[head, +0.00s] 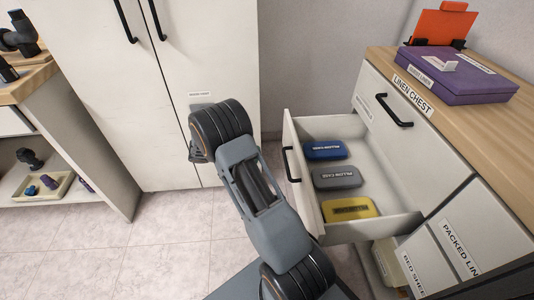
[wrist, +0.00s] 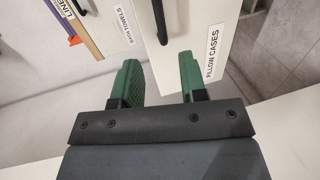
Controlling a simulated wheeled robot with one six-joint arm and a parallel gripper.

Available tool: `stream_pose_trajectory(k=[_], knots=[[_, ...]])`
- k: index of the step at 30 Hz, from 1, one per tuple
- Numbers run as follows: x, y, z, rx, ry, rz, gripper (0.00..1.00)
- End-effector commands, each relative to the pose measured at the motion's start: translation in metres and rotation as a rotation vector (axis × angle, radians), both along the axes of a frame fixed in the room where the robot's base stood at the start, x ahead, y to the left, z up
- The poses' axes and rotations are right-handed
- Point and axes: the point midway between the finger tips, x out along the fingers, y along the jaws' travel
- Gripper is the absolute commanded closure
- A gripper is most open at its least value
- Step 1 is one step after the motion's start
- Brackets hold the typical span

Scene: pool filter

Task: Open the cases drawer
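The pillow cases drawer (head: 372,229) of the linen chest stands pulled out in the head view. It holds a blue case (head: 325,150), a grey case (head: 337,177) and a yellow case (head: 350,210). Its dark bar handle (head: 291,165) is on the front. In the wrist view the drawer front (wrist: 187,24) carries a "PILLOW CASES" label, and the handle (wrist: 160,22) lies beyond the fingertips. My gripper (wrist: 158,62) has its green fingers apart, with nothing held between them. The head view does not show the fingers; my arm hides them.
The linen chest top (head: 482,130) bears a purple box (head: 455,80) and an orange item (head: 440,27). A tall white cupboard (head: 160,120) stands behind my arm. A shelf unit (head: 90,150) is at left. Tiled floor (head: 165,235) is clear between them.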

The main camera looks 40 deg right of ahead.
Motion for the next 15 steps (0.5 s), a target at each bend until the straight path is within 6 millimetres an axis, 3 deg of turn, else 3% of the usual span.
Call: stream_pose_trajectory(k=[6, 15], knots=[[0.009, 0.015, 0.004, 0.000, 0.000, 0.001, 0.61], [0.011, 0.018, 0.004, 0.000, 0.000, 0.000, 0.61]])
